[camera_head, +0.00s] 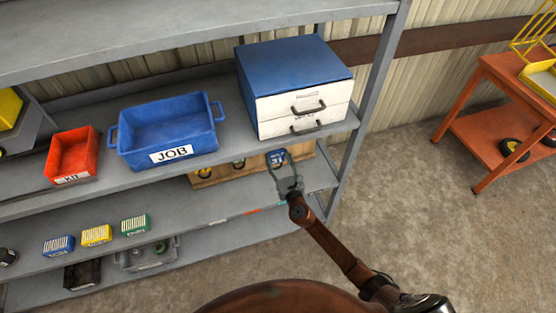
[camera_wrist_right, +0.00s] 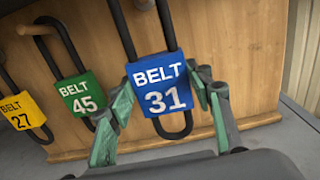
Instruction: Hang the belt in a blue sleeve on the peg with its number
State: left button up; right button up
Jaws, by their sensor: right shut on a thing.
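The belt in the blue sleeve (camera_wrist_right: 160,88) reads "BELT 31" in the right wrist view. It is a black loop in front of a wooden board (camera_wrist_right: 215,50); its top end is out of that view, with a peg end (camera_wrist_right: 145,4) showing between its strands. My right gripper (camera_wrist_right: 168,100) has its green fingers on both sides of the sleeve, shut on it. In the head view the gripper (camera_head: 285,172) is at the board's right part, by the blue sleeve (camera_head: 276,157). My left gripper is not in view.
A green-sleeved belt 45 (camera_wrist_right: 80,95) and a yellow-sleeved belt 27 (camera_wrist_right: 22,112) hang to the left. Above stand a drawer box (camera_head: 295,80), a blue JOB bin (camera_head: 165,130) and a red KIT bin (camera_head: 72,155). A shelf post (camera_head: 372,90) is at right.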

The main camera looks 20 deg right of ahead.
jog(key=w+b, duration=0.2)
jog(key=w, duration=0.4)
dwell(1.1)
jog(key=shift+a, duration=0.1)
dwell(0.4)
jog(key=shift+f+b, duration=0.45)
jog(key=shift+f, duration=0.1)
jog(key=o, duration=1.3)
jog(key=shift+c, duration=0.2)
